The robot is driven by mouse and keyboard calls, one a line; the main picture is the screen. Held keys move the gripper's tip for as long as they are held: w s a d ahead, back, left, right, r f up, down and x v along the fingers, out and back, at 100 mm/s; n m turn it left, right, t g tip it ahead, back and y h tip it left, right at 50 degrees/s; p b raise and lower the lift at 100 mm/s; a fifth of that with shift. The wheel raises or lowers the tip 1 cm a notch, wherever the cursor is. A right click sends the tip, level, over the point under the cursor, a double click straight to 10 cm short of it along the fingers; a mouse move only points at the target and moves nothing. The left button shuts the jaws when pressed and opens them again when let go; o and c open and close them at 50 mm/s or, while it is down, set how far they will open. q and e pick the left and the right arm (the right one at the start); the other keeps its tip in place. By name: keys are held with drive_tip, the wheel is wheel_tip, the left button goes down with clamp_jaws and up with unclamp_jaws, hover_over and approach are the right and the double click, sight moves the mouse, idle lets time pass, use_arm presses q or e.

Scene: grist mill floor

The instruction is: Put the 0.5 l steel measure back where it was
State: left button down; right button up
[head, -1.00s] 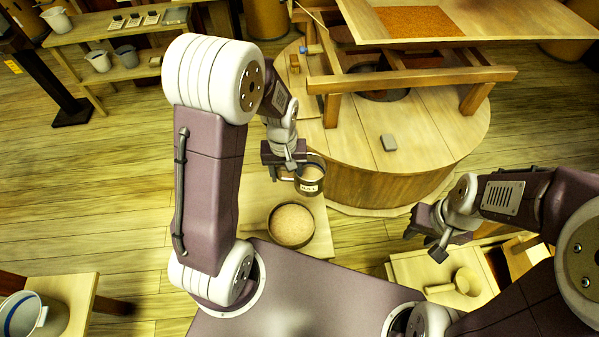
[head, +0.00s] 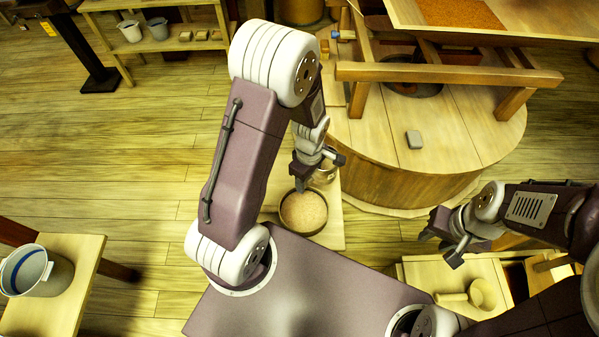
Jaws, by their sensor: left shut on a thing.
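The steel measure (head: 326,174) is a small metal cup at the far side of my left gripper (head: 305,182), mostly hidden by it. The gripper is shut on it. Both are just beyond a round dark-rimmed tub of pale meal (head: 303,212) on a light wooden bench (head: 328,236). I cannot tell whether the measure touches the bench. My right gripper (head: 443,248) is open and empty, above and beyond a low wooden stand on the right.
A wooden scoop (head: 480,295) lies on the low stand (head: 419,274). The round millstone casing (head: 390,180) stands behind the bench, with a grey block (head: 414,139) on top. A grey bucket (head: 48,277) stands on a left table; a back shelf (head: 150,46) holds two pails.

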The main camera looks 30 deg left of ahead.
use_arm(q)
drive_tip(key=w+a+f, duration=0.1)
drive_tip(key=a, duration=0.1)
drive_tip(key=w+a+f, duration=0.2)
drive_tip(key=a, duration=0.1)
drive_tip(key=w+a+f+b, duration=0.1)
drive_tip(key=a+f, duration=0.1)
drive_tip(key=shift+w+a+f, duration=0.15)
drive_tip(key=shift+w+a, duration=0.05)
drive_tip(key=shift+a, duration=0.05)
wheel_tip(320, 180, down, 4)
drive_tip(key=shift+r+b, duration=0.2)
drive_tip(key=shift+b, duration=0.45)
drive_tip(key=shift+f, duration=0.25)
drive_tip(key=c, duration=0.6)
unclamp_jaws()
drive_tip(key=shift+f, duration=0.1)
